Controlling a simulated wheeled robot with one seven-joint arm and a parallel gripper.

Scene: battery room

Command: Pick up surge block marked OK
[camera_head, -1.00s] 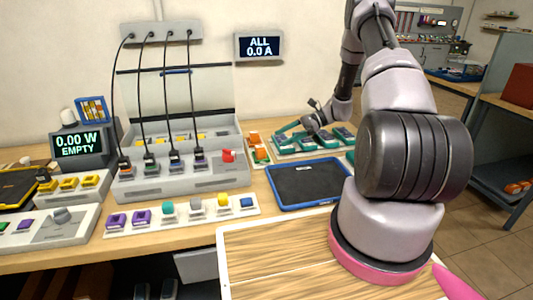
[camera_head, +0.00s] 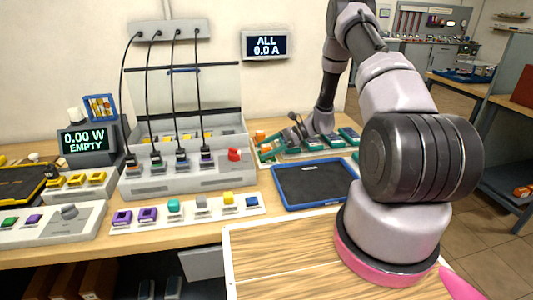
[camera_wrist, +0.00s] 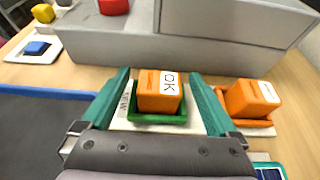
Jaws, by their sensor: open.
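An orange surge block (camera_wrist: 159,91) with a white label reading OK sits upright in a green tray (camera_wrist: 157,119) in the wrist view. My gripper (camera_wrist: 160,78) is open, with one teal finger on each side of this block. I cannot tell whether either finger touches it. A second orange block (camera_wrist: 251,98) sits in an orange tray just right of the right finger; its label is not readable. In the head view my gripper (camera_head: 272,147) is low over the bench and partly hides the orange blocks.
A grey test housing (camera_head: 185,176) with cables stands left of the gripper; its wall is close behind the OK block in the wrist view. A blue-edged dark mat (camera_head: 313,184) lies in front. Teal modules (camera_head: 348,137) lie to the right.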

